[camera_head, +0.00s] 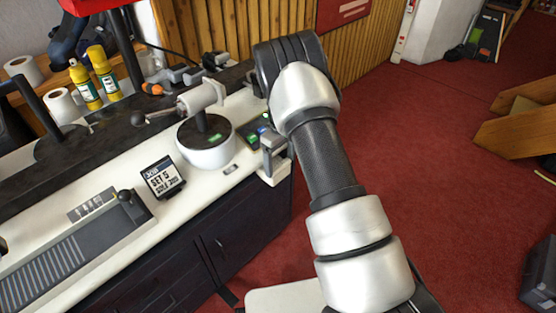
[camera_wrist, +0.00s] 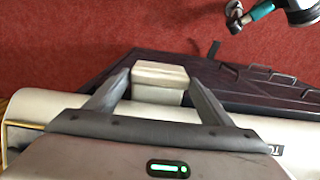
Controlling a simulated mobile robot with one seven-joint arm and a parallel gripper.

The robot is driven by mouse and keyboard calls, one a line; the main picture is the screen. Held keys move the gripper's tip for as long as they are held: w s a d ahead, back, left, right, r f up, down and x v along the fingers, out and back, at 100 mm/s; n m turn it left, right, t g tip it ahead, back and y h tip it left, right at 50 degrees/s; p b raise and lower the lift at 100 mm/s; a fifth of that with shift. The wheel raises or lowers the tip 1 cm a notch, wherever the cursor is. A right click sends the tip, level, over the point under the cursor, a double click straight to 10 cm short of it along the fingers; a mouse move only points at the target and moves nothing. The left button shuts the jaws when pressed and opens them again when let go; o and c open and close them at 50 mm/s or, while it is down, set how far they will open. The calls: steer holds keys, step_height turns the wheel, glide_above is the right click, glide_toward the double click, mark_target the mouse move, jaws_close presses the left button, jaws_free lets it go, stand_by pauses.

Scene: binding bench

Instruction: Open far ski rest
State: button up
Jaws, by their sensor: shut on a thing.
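The far ski rest appears to be the small pale block (camera_head: 273,177) at the right end of the white bench, on its front edge. In the wrist view the pale block (camera_wrist: 160,76) sits between my two grey fingers. My gripper (camera_head: 271,148) reaches down over the bench end, its tips at the block. In the wrist view my gripper (camera_wrist: 160,88) is shut on this block, one finger on each side. My arm and the gripper body hide part of the bench end. I cannot tell how far the rest is opened.
A round white-and-black vise base (camera_head: 207,150) stands just left of my gripper. A small display (camera_head: 163,177) and a grey slotted panel (camera_head: 75,255) lie further left. Yellow bottles (camera_head: 103,72) stand behind. Dark cabinets (camera_head: 225,240) are below; red floor (camera_head: 440,180) is open to the right.

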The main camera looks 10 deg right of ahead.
steer(key=s+d, duration=0.9)
steer(key=s, duration=0.3)
steer(key=shift+s+d, duration=0.15)
steer(key=shift+s, duration=0.25)
steer(key=o, duration=1.5)
step_height(320, 180, up, 18)
steer(key=p, duration=0.3)
steer(key=shift+f, duration=0.25)
